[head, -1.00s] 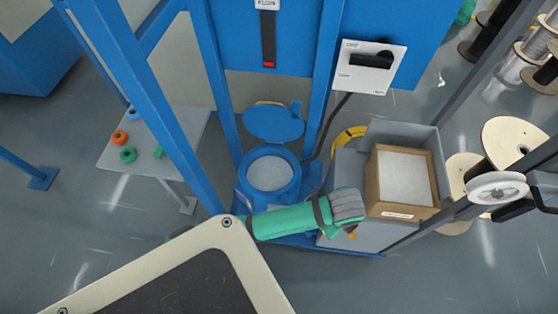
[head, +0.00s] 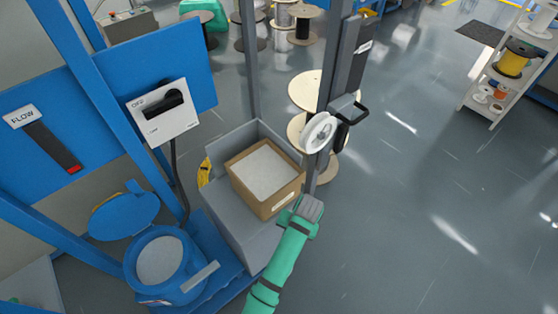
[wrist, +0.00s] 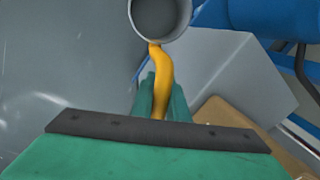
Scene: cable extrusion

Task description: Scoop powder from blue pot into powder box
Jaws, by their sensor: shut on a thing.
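The blue pot (head: 130,262) stands open at lower left in the head view, with pale powder (head: 160,260) inside. Its round lid (head: 125,214) is swung back. The powder box (head: 277,208) is an open cardboard box holding pale powder (head: 265,171). My gripper (head: 311,207) is beside the box's near right corner; I cannot tell whether they touch. In the wrist view my gripper (wrist: 162,98) is shut on the yellow handle of the scoop (wrist: 161,70). The scoop's grey cup faces the camera and no powder shows in it. The head view hides the scoop.
The box sits in a grey bin (head: 225,218) beside the pot. A dark post with a white pulley (head: 319,132) and handle stands close behind my gripper. A switch panel (head: 163,110) and blue frame rise at left. Open floor lies at right.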

